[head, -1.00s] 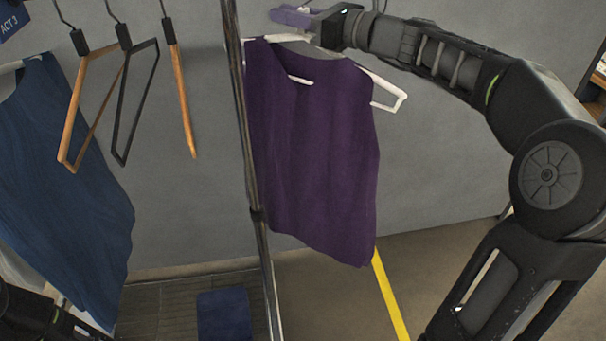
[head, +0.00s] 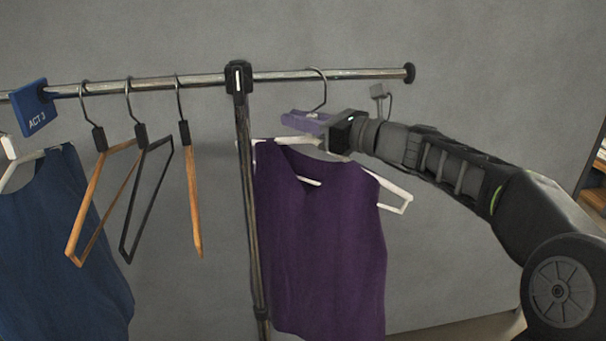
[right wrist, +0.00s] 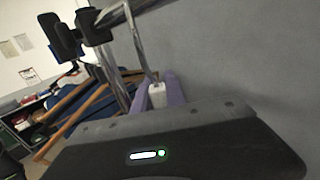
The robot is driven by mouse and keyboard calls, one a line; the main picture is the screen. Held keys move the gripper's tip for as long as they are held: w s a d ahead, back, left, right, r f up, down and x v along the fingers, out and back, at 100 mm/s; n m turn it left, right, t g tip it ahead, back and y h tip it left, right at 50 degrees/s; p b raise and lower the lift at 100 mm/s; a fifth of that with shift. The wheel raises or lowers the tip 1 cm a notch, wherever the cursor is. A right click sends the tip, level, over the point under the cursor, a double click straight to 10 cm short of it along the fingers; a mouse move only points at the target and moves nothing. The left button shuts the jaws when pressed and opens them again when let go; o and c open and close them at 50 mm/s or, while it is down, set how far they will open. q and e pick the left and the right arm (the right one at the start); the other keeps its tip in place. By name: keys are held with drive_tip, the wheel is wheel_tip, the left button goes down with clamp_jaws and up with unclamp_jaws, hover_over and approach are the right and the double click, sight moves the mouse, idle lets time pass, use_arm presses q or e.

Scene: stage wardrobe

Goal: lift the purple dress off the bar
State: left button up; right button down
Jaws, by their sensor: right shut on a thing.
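The purple dress (head: 322,240) hangs on a white hanger (head: 394,197), right of the upright post. The hanger's metal hook (head: 325,92) rises to the bar (head: 355,74) and appears to loop over it. My right gripper (head: 306,121), with purple fingers, is shut on the hanger's neck just below the hook, above the dress. In the right wrist view the white neck (right wrist: 157,95) sits between the purple fingers, with the hook going up to the bar (right wrist: 118,14). My left gripper is not in view.
The upright post (head: 248,200) stands close to the dress's left edge. Wooden (head: 84,215) and black (head: 146,205) hangers, a blue garment (head: 60,260) and a blue ACT 3 sign (head: 35,107) are left. The bar ends at a black cap (head: 409,73); bare wall lies beyond.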

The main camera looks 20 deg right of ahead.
drive_tip(key=shift+r, duration=0.2)
drive_tip(key=shift+r, duration=1.55)
drive_tip(key=b+v, duration=0.3)
drive_tip(key=v, duration=1.5)
drive_tip(key=shift+b, duration=0.4)
